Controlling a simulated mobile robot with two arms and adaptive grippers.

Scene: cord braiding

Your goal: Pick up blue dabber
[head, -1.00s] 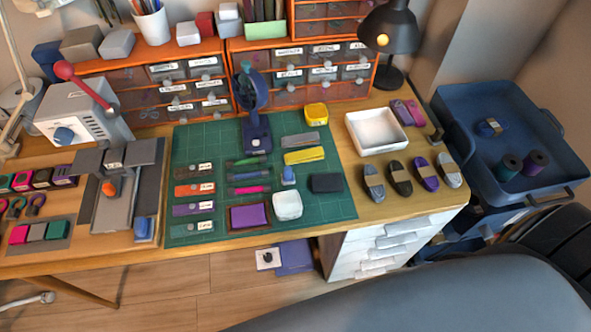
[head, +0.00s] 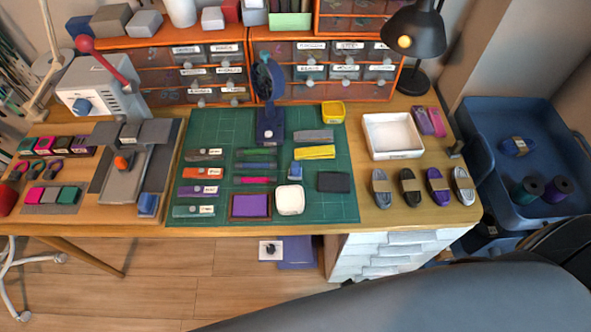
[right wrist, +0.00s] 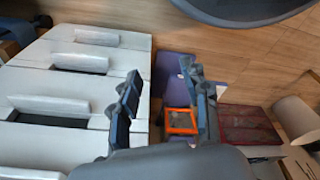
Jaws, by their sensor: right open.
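A small blue dabber (head: 296,171) stands on the green cutting mat (head: 340,208), right of the middle, just above a white square dish (head: 290,199) and left of a black block (head: 333,182). No gripper is near it in the head view. My right gripper (right wrist: 167,96) shows in the right wrist view with its two fingers apart and nothing between them. It is beside white drawer fronts with the floor beyond, away from the dabber. My left gripper is in neither view.
A white tray (head: 393,154) and several cord bundles (head: 409,190) lie right of the mat. A dark blue stamp-like stand (head: 270,125) and a yellow box (head: 333,112) are behind the dabber. White drawers (right wrist: 80,88) stand close to my right gripper.

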